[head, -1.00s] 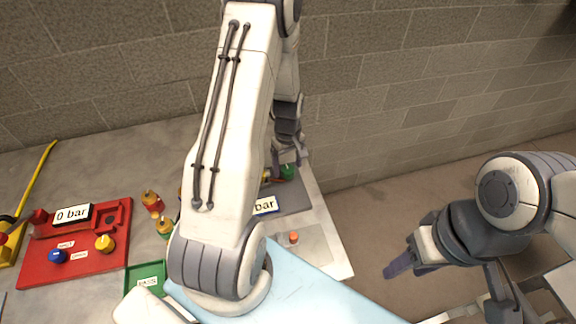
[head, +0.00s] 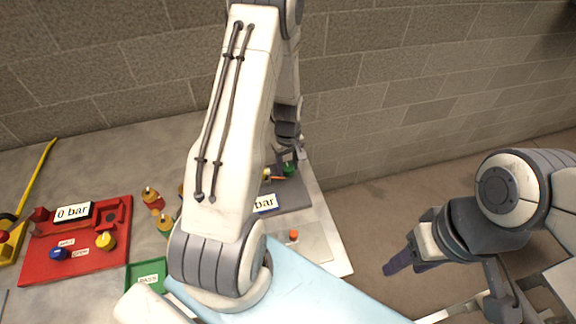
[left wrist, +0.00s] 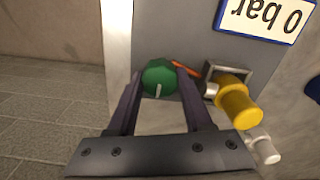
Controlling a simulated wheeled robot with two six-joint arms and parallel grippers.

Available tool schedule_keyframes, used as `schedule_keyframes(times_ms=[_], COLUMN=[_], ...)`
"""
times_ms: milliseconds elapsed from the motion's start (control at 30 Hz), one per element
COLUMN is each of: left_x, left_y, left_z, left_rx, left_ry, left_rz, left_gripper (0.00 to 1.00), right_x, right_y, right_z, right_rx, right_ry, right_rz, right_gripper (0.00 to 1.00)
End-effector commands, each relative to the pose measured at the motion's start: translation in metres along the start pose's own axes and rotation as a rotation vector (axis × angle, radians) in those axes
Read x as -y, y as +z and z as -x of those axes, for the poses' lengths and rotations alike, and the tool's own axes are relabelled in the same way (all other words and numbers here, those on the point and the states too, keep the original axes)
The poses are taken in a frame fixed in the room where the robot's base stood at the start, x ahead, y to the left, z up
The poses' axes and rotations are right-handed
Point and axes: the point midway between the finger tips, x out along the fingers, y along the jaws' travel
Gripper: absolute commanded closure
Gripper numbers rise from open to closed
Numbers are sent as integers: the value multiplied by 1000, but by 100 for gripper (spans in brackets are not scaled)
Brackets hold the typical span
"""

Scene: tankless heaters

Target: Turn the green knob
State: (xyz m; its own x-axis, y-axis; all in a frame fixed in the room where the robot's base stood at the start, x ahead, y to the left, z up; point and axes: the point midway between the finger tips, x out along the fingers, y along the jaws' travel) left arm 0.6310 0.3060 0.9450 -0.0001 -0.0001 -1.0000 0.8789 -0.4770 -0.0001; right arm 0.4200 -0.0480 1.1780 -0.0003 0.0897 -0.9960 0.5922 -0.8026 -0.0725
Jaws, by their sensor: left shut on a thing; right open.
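The green knob (left wrist: 158,78) is on the grey panel (left wrist: 190,35), with a pale mark on its front. My left gripper (left wrist: 158,74) has one dark finger on each side of the knob and is shut on it. In the head view the green knob (head: 289,170) shows at the far right corner of the table, with my left gripper (head: 284,160) at it, partly hidden by its own arm. My right gripper (head: 402,264) is open and empty, off to the right of the table.
An orange lever (left wrist: 186,70) and a yellow fitting (left wrist: 238,102) sit close right of the knob. A "0 bar" display (left wrist: 262,18) is above. A red panel (head: 75,262), green tray (head: 133,276) and yellow-orange bottles (head: 152,200) stand left. A block wall is behind.

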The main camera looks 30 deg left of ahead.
Motion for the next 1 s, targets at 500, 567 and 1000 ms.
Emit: schedule_keyframes(times_ms=[500, 567, 1000], left_x=[0, 0, -1], left_y=[0, 0, -1], left_z=[0, 0, 1], left_rx=[-1, -1, -2], left_ry=[1, 1, 1], left_rz=[-372, -429, -818], left_gripper=[100, 100, 100], right_x=[-1, -1, -1], right_y=[0, 0, 1], right_z=[-8, -9, -15], right_rx=[0, 0, 0], right_ry=[0, 0, 0], right_rz=[0, 1, 1], right_gripper=[50, 50, 50])
